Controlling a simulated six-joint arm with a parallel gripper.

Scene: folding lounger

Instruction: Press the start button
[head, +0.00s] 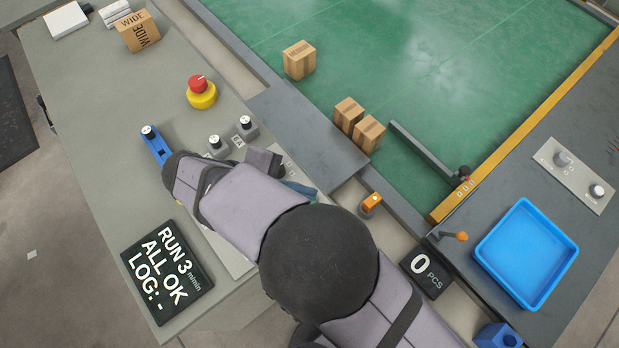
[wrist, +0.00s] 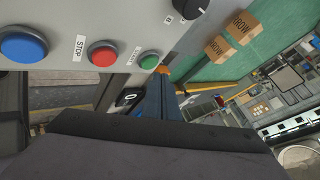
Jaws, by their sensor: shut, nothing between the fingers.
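The green button (wrist: 149,61) is at the right end of a button row in the wrist view. In the head view my gripper (head: 300,189) is over the console's right edge, and my arm hides the buttons.
A red-topped emergency knob (head: 201,92) and several grey switches stand on the console (head: 110,100). Cartons (head: 299,60) sit on the green belt (head: 400,70). A counter (head: 425,271) shows 0, near a blue tray (head: 525,252).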

